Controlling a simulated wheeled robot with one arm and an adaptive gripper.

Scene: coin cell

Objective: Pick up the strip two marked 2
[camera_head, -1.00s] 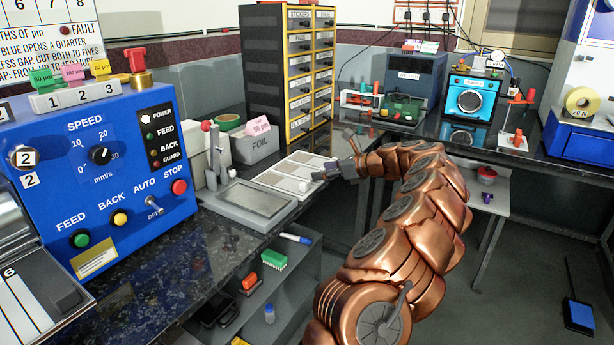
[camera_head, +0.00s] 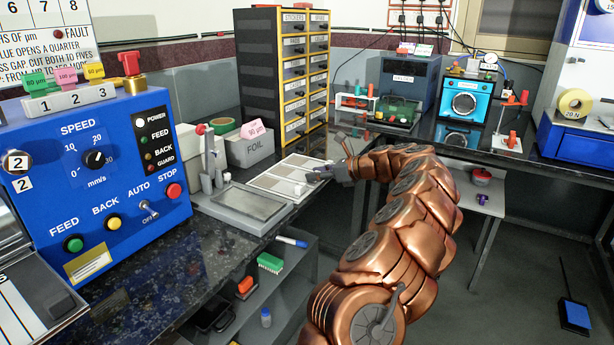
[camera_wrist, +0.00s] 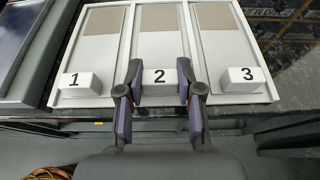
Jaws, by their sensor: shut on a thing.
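A pale tray (camera_wrist: 110,75) with three side-by-side lanes lies on the bench. It also shows in the head view (camera_head: 272,190). Each lane has a grey-brown patch at its far part and a white numbered block at its near end. Strip two, with its block marked 2 (camera_wrist: 155,88), is in the middle lane. My gripper (camera_wrist: 158,82) has one dark purple-padded finger on each side of that block and is shut on it. In the head view, my gripper (camera_head: 322,172) is at the tray's right edge. I cannot tell whether the strip is lifted.
The blocks marked 1 (camera_wrist: 76,84) and 3 (camera_wrist: 246,80) stand close on either side. A grey plate fixture (camera_head: 245,205) adjoins the tray, with a FOIL box (camera_head: 250,150) behind. The drawer cabinet (camera_head: 285,70) rises farther back. Open floor lies right of my arm.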

